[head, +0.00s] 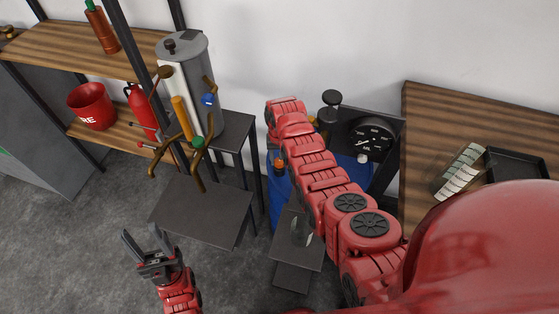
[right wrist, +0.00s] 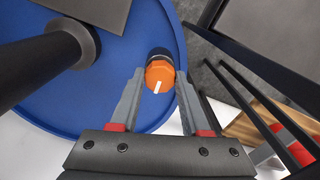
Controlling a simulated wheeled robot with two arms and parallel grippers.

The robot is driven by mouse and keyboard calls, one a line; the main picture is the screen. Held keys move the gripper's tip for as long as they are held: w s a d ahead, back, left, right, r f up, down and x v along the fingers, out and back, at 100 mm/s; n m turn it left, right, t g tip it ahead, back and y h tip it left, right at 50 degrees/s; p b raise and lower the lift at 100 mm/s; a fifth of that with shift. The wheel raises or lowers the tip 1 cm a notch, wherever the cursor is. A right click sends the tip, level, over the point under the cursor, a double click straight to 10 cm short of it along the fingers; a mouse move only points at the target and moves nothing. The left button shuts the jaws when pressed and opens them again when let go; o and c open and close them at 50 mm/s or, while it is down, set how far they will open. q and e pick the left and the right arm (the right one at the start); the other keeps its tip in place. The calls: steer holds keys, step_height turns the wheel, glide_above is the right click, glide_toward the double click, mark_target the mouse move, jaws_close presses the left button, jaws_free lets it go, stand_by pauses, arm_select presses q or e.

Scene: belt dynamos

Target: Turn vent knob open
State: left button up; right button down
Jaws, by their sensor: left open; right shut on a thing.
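The vent knob is an orange knob (right wrist: 159,76) with a white line mark, on the blue round top (right wrist: 110,105) of a drum. In the right wrist view my right gripper (right wrist: 160,80) is shut on the knob, one finger on each side. The white mark points down and slightly left in that view. In the head view an orange bit of the knob (head: 279,160) shows left of my right arm, above the blue drum (head: 275,200); my right fingers are largely hidden there. My left gripper (head: 142,242) is open and empty above the floor at lower left.
A dark gauge (head: 371,138) and a black-topped fitting (head: 330,105) stand beside the drum. A grey tank (head: 186,75) with brown handles is left. A wooden shelf (head: 75,45), a red bucket (head: 91,105) and a wooden table (head: 480,115) flank the area.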

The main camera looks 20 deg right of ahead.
steer(key=m+b, duration=0.1)
steer(key=m, duration=0.2)
steer(key=shift+w+m, duration=0.1)
steer(key=shift+m, duration=0.2)
steer(key=shift+m+b, duration=0.4)
steer(key=shift+m, duration=1.3)
steer(key=shift+c, duration=1.9)
jaws_free()
steer(key=shift+r, duration=0.6)
step_height(320, 180, up, 8)
step_height(320, 180, up, 8)
steer(key=p, duration=0.9)
glide_above(279, 161)
steer(key=shift+r, duration=0.15)
